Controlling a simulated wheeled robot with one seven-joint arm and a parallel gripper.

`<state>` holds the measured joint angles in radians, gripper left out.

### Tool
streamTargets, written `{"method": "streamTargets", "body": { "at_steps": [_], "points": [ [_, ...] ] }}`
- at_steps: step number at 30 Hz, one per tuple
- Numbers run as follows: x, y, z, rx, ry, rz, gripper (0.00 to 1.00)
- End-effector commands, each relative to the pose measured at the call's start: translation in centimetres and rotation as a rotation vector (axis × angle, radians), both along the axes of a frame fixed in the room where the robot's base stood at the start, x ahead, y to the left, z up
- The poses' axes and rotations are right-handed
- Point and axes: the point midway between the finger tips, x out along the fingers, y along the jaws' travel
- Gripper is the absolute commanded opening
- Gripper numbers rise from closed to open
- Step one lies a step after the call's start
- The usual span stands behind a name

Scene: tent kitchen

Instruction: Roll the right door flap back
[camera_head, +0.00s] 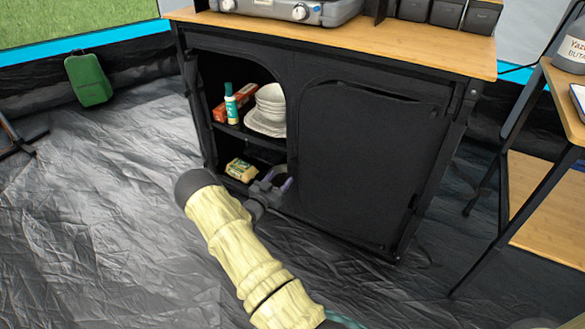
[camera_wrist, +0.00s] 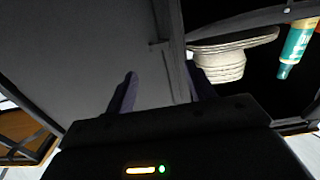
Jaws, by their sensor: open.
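The right door flap (camera_head: 358,165) is a black fabric panel that hangs down flat over the right half of the black cabinet. In the wrist view the flap (camera_wrist: 75,50) is the dark panel filling the left, and the picture looks upside down. My gripper (camera_head: 273,183) is low at the cabinet front, by the divider between the open left compartment and the flap. Its two fingers (camera_wrist: 160,88) are apart, with the dark vertical divider edge showing between and beyond them. Nothing is visibly held. Whether a finger touches the flap cannot be told.
The open left compartment holds white bowls and plates (camera_head: 268,108), a teal bottle (camera_head: 231,103), a red box and a yellow pack (camera_head: 241,170). A stove (camera_head: 290,10) stands on the wooden top. A side table (camera_head: 548,200) stands close on the right.

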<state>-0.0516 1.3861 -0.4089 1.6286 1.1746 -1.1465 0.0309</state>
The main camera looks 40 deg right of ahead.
Motion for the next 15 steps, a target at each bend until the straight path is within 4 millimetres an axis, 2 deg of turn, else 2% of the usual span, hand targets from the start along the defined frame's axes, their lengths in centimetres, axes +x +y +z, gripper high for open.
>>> {"method": "streamTargets", "body": {
  "at_steps": [3,15],
  "points": [
    [0.8,-2.1,-0.3,-0.001,-0.002,-0.002,0.55],
    [3.3,-8.1,-0.2,-0.001,-0.001,-0.001,0.55]
  ]
}}
